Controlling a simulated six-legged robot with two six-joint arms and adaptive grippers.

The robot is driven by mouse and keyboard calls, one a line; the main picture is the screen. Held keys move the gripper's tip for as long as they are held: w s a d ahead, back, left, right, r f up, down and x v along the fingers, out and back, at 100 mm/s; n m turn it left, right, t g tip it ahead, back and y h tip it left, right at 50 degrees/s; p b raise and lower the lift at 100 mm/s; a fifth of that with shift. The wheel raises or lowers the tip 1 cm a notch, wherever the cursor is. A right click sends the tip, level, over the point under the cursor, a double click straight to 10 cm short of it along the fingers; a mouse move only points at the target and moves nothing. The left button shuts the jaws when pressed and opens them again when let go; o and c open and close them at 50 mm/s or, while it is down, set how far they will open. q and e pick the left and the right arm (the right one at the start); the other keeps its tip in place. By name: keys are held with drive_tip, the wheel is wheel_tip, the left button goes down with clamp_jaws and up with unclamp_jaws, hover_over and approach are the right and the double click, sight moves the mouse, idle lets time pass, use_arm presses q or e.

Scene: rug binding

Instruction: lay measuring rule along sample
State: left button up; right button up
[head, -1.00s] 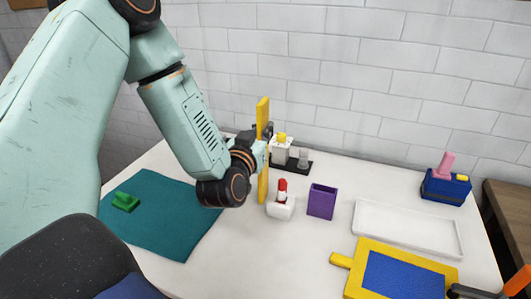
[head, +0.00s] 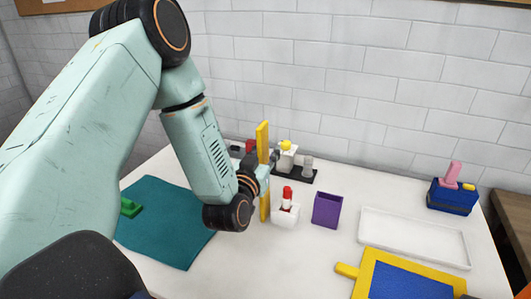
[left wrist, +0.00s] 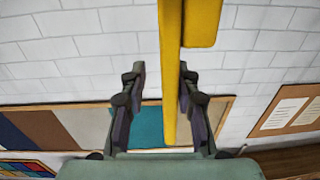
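A long yellow bar, the measuring rule (head: 263,140), stands upright at my left gripper (head: 264,172) above the table's middle. In the left wrist view the rule (left wrist: 171,90) runs between the two fingers (left wrist: 162,100), close to the right one; a gap shows beside the left one. It moves with the gripper, so the gripper seems shut on it. A teal flat piece (head: 175,235), which looks like the sample, lies on the table at the left. A green block (head: 130,207) sits on it, partly hidden by my left arm. My right gripper is not in view.
A white cup with a red item (head: 285,213) and a purple box (head: 327,210) stand right of the rule. Behind is a black tray (head: 300,175) with small items. A white tray (head: 415,238), a yellow-framed blue panel (head: 400,280) and a blue box (head: 452,196) are at right.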

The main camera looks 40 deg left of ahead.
use_arm(q)
drive_tip(key=shift+a, duration=0.15)
drive_tip(key=shift+s, duration=0.25)
approach(257, 137)
drive_tip(key=f, duration=0.1)
drive_tip(key=w+f, duration=0.1)
drive_tip(key=f, duration=0.3)
drive_tip(key=shift+w+d+f, duration=0.1)
drive_tip(key=shift+w+d, duration=0.05)
drive_tip(key=shift+d, duration=0.25)
drive_tip(key=shift+o, duration=0.5)
drive_tip(key=shift+d, duration=0.1)
drive_tip(key=w+a+r+p, duration=0.1)
drive_tip(key=w, duration=0.1)
drive_tip(key=w+a+r+p, duration=0.1)
drive_tip(key=w+r+p, duration=0.1)
drive_tip(key=w+a+r+p, duration=0.1)
drive_tip(key=w+r+p, duration=0.1)
drive_tip(key=w, duration=0.1)
drive_tip(key=shift+a+r, duration=0.15)
drive_tip(key=x, duration=0.7)
drive_tip(key=shift+w, duration=0.45)
